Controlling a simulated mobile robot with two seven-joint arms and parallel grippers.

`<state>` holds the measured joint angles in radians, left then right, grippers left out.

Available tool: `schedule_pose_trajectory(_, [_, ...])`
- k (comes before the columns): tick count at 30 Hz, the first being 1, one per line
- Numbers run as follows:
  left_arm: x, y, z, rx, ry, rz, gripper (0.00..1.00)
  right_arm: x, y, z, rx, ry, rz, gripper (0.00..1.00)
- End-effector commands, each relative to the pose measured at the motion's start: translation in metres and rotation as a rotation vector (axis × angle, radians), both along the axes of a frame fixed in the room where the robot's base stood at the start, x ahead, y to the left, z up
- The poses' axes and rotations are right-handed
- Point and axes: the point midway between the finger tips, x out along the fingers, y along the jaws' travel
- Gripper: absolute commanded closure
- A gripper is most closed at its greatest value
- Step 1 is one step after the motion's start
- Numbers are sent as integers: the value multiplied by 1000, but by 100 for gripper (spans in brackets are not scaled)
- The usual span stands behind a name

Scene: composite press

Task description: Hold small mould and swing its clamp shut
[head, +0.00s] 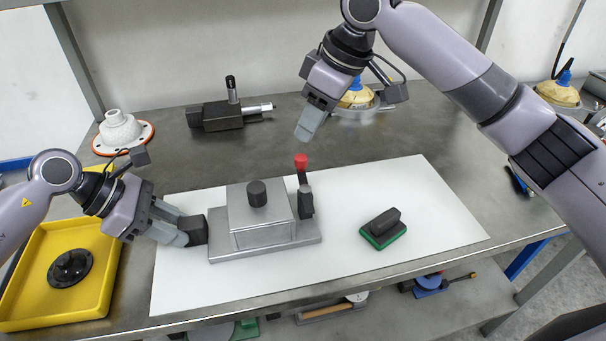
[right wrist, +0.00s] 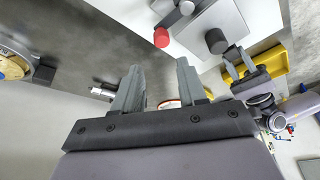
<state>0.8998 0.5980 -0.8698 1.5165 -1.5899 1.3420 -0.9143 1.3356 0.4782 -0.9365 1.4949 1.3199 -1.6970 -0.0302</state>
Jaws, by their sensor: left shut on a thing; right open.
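The small mould (head: 262,218) is a grey metal block on a flat base plate, with a black knob on its lid. It sits on a white mat in the head view. Its clamp (head: 304,190) stands upright at the mould's right side, with a red-tipped lever. The red tip (right wrist: 161,38) and the black knob (right wrist: 215,41) also show in the right wrist view. My left gripper (head: 182,231) is shut on the black block handle (head: 196,230) at the mould's left end. My right gripper (head: 308,124) is open and empty, above and behind the clamp, apart from it.
A green-based black block (head: 383,229) lies on the white mat (head: 440,215) to the right. A yellow tray (head: 35,310) with a black disc is at left. A dark device (head: 218,116) and a white cone part (head: 120,130) stand behind.

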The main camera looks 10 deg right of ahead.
Motion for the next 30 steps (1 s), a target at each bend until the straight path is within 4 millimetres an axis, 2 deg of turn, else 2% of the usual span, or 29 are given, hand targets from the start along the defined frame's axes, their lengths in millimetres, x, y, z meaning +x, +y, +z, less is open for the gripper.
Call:
schedule_pose_trajectory(8, [0, 0, 1, -1, -1, 1, 100, -7, -1, -13, -67, 31, 43, 59])
schedule_pose_trajectory(21, [0, 0, 1, -2, -1, 1, 100, 2, 13, -61, -63, 30, 42, 59])
schedule_pose_trajectory(30, [0, 0, 1, -2, -1, 1, 100, 4, 15, -71, -63, 27, 41, 59])
